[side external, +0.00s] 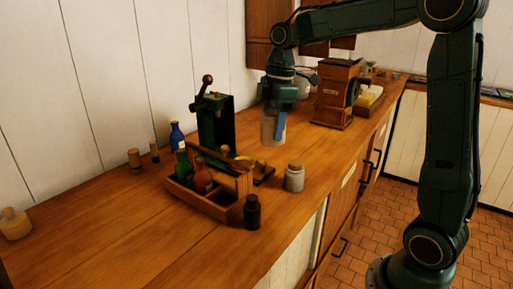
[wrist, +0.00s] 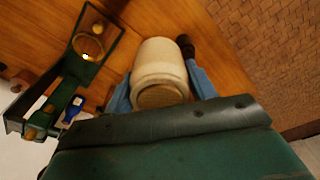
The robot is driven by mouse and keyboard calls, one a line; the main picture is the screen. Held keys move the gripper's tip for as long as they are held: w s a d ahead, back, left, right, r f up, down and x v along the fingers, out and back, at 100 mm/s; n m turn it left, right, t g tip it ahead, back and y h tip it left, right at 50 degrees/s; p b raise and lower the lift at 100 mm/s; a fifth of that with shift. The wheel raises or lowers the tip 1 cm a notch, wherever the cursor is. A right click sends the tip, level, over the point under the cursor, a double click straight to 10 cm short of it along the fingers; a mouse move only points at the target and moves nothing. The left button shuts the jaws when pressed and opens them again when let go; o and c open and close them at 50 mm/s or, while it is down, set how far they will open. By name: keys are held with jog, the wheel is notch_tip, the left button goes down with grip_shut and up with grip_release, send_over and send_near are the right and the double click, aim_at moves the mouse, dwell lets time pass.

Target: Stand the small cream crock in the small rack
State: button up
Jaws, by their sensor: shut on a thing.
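My gripper (side external: 276,122), pointing down, is shut on a pale cream crock (side external: 270,133), to the right of the rack. In the wrist view the crock (wrist: 158,58) sits between the blue fingers, its tan lid towards the camera. I cannot tell whether its base touches the counter. A second pale crock (side external: 294,180) with a cork-coloured top, looking shorter, stands on the counter near the rack's right end. The small wooden rack (side external: 226,213) has a raised handle. A green bottle (side external: 182,168) and a red-brown bottle (side external: 202,178) stand in its left part; its right part looks empty.
A dark jar (side external: 252,212) stands at the rack's front right. A blue bottle (side external: 176,135) and a dark green press (side external: 215,125) stand behind the rack; the press (wrist: 97,40) also shows in the wrist view. A wooden grinder (side external: 335,95) is right of my gripper.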

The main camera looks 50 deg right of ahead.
jog(key=shift+w, duration=0.1)
jog(key=w+a+r+m+h, duration=0.1)
jog(key=w+a+m, duration=0.4)
jog(key=m, duration=0.6)
jog(key=shift+w+a+r+t, duration=0.3)
jog(key=shift+w+a+r, duration=0.1)
jog(key=shift+a, duration=0.55)
jog(key=shift+d, duration=0.1)
jog(key=s+d+n, duration=0.1)
jog(key=n, duration=0.1)
jog(key=s+d+f+n, duration=0.1)
jog(key=s+d+n, duration=0.1)
jog(key=n, duration=0.1)
jog(key=s+d+n, duration=0.1)
jog(key=d+n, duration=0.1)
jog(key=n, duration=0.1)
jog(key=shift+s+d+f+y, duration=0.15)
jog(key=shift+d+y, duration=0.05)
jog(key=shift+y, duration=0.1)
jog(key=shift+s+d+f+n, duration=0.1)
jog(key=shift+s+d+n, duration=0.3)
jog(key=shift+n, duration=0.35)
jog(key=shift+s+d+f+n, duration=0.1)
jog(key=shift+s+d+n, duration=0.3)
jog(key=shift+n, duration=0.35)
